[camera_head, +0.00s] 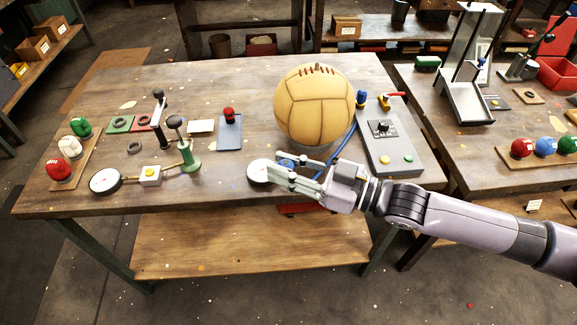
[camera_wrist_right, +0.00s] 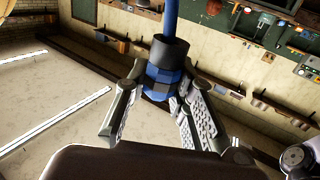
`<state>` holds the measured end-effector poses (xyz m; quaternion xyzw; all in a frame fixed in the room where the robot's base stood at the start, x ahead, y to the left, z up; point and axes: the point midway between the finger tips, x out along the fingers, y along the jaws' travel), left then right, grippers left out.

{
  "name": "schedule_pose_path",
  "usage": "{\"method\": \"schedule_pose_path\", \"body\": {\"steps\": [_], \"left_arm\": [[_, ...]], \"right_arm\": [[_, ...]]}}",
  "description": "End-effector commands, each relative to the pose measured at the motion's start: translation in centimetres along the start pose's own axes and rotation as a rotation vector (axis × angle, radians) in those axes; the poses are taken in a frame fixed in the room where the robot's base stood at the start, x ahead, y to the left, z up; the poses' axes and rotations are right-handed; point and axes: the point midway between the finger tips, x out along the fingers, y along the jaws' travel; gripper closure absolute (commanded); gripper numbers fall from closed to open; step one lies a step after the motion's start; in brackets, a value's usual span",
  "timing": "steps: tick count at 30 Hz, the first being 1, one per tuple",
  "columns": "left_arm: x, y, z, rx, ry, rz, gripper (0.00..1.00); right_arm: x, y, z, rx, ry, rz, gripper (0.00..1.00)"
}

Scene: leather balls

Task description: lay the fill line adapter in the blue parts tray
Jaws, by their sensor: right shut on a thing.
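My right gripper (camera_head: 284,171) is low over the front middle of the workbench. Its fingers are shut on a blue fitting (camera_head: 287,163), which I take to be the fill line adapter. In the right wrist view the fingers (camera_wrist_right: 168,100) grip its blue faceted body (camera_wrist_right: 163,80), with a black collar (camera_wrist_right: 170,50) and a blue hose beyond. My left gripper is not in view.
A tan leather ball (camera_head: 314,105) stands behind the gripper. A blue hose (camera_head: 343,143) runs past it beside a grey control box (camera_head: 388,140). A white round disc (camera_head: 259,172) is by the fingertips. A green-based stand (camera_head: 188,160) is left of the tray.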

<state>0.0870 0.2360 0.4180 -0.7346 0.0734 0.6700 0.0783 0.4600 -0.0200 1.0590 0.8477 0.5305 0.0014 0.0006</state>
Motion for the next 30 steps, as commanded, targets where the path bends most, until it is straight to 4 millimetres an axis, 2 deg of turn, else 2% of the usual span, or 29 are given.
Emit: {"method": "schedule_pose_path", "body": {"steps": [11,24,30], "left_arm": [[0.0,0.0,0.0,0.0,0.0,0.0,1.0],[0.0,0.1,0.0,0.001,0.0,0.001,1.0],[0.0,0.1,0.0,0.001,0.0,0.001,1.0]], "right_arm": [[-0.9,0.4,-0.1,-0.009,-0.001,-0.106,1.0],[-2.8,0.6,-0.1,-0.002,0.002,-0.356,1.0],[-3.1,0.5,0.0,0.001,-0.001,-0.394,1.0]]}}
